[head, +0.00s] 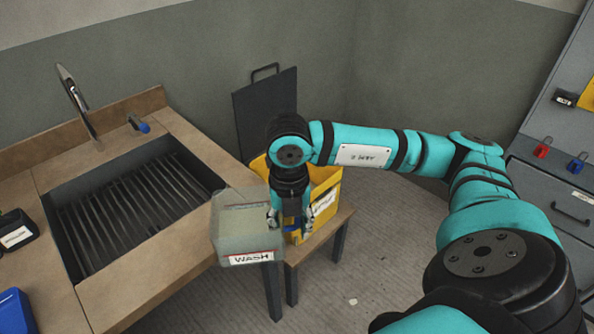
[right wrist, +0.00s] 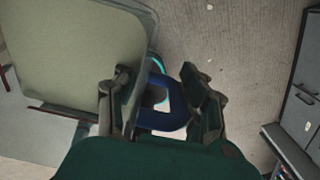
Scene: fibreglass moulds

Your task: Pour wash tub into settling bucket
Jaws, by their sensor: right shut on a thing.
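The wash tub (head: 235,222) is a grey-green, translucent box with a white WASH label, held off the floor between the sink bench and a low stand. My right gripper (head: 291,224) is at its right side, shut on it at the blue handle. In the right wrist view the tub (right wrist: 72,60) fills the upper left, and the blue handle (right wrist: 165,120) shows between the fingers of the gripper (right wrist: 162,95). The yellow settling bucket (head: 329,178) stands on the low stand, partly hidden behind my right gripper and arm. The tub's contents cannot be made out. My left gripper is not in view.
The bench with a sink (head: 125,205) and tap (head: 78,105) is at the left. The low wooden stand (head: 335,222) carries the bucket. A dark panel (head: 250,112) stands behind it. Grey cabinets (head: 555,160) are at the right. The floor (head: 385,240) between is mostly clear.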

